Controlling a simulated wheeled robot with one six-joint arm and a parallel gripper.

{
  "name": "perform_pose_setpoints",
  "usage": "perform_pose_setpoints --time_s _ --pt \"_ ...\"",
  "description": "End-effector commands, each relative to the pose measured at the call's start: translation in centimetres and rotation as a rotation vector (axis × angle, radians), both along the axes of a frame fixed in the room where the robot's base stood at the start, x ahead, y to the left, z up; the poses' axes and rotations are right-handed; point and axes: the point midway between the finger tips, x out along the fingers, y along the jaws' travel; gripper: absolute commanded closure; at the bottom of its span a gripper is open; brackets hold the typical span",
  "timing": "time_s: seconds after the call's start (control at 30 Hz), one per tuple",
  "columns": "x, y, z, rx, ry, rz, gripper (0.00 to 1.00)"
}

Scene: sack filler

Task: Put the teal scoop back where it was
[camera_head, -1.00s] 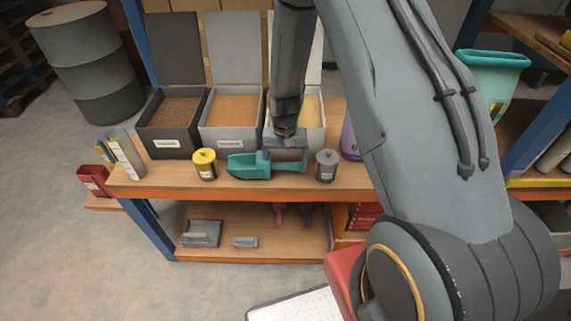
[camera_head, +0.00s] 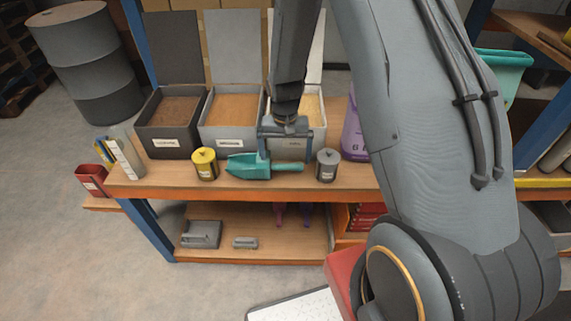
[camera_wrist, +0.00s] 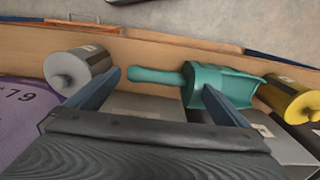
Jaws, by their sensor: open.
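The teal scoop (camera_head: 250,166) lies on the top shelf board, between a yellow canister (camera_head: 205,164) and a grey canister (camera_head: 327,165). Its handle points right, toward the grey canister. My gripper (camera_head: 287,152) is open and empty, just above and behind the scoop in the head view. In the wrist view the scoop (camera_wrist: 216,84) lies beyond my spread fingers (camera_wrist: 160,98). Its handle shows between the fingertips, and one finger partly covers the scoop's body. I see no contact with the handle.
Open bins labelled on their fronts stand behind: a dark one (camera_head: 171,143), a grey one (camera_head: 230,136) and a lighter one partly behind my gripper. A purple container (camera_head: 353,137) stands at right, partly behind my arm. The board's front edge (camera_head: 240,193) is clear.

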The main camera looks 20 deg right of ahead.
Motion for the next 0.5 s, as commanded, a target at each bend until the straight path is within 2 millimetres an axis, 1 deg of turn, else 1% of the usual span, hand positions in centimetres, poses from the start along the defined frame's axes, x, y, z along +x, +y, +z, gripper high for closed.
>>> perform_pose_setpoints --time_s 0.1,0.3,0.5 --pt "0.1 0.0 2.0 0.0 -0.004 0.0 0.0" --pt "0.1 0.0 5.1 0.0 -0.003 0.0 0.0" --pt "0.0 0.1 7.4 0.0 -0.001 0.0 0.0"
